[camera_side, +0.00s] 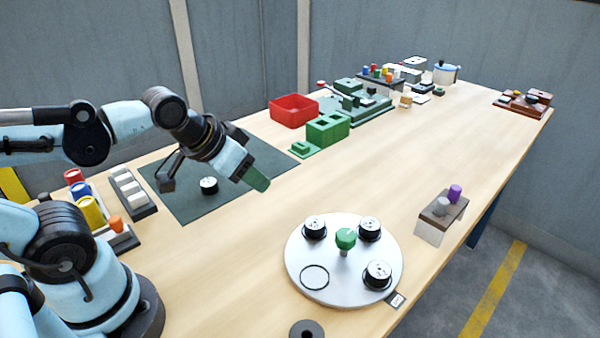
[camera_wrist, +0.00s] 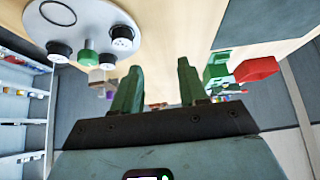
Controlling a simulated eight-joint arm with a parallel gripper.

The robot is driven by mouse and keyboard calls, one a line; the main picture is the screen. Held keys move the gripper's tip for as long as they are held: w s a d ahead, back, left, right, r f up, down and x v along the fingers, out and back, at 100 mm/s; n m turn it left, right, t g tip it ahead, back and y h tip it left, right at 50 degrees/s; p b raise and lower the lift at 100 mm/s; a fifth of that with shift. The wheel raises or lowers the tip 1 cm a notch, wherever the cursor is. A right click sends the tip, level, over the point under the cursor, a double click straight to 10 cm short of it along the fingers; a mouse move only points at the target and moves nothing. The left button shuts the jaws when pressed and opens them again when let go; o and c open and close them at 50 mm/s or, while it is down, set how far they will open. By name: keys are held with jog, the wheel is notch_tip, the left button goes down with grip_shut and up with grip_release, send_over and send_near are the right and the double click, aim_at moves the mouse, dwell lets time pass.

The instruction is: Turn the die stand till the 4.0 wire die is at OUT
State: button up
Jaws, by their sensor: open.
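The die stand (camera_side: 330,282) is a round white turntable near the front of the table, with a green knob (camera_side: 345,238) at its middle. Three black-sided dies with white tops sit on it: back left (camera_side: 315,227), back right (camera_side: 369,229) and front right (camera_side: 378,273). An empty ring mark (camera_side: 314,277) is at front left. A small tag (camera_side: 396,299) lies at its front-right edge; its print is too small to read. Die numbers are unreadable. My gripper (camera_side: 258,182) is open and empty, up and left of the stand. In the wrist view the green fingers (camera_wrist: 158,85) are apart, the stand (camera_wrist: 100,12) at upper left.
A dark mat (camera_side: 215,190) with another die (camera_side: 209,185) lies under my arm. A red bin (camera_side: 293,110) and green blocks (camera_side: 327,130) stand behind. A small stand with purple and grey knobs (camera_side: 440,215) is right of the turntable. A dark ring (camera_side: 306,329) lies in front.

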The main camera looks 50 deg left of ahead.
jog(key=o, duration=0.4)
jog(key=shift+w+d+r, duration=0.1)
jog(key=shift+w+d, duration=0.05)
jog(key=shift+d, duration=0.05)
jog(key=m+g+h, duration=0.3)
jog(key=m+g, duration=0.1)
jog(key=m, duration=0.5)
send_near(346, 234)
jog(key=x, duration=0.8)
jog(key=shift+w+f, duration=0.1)
jog(key=shift+f, duration=0.25)
jog(key=shift+c, duration=0.4)
grip_shut()
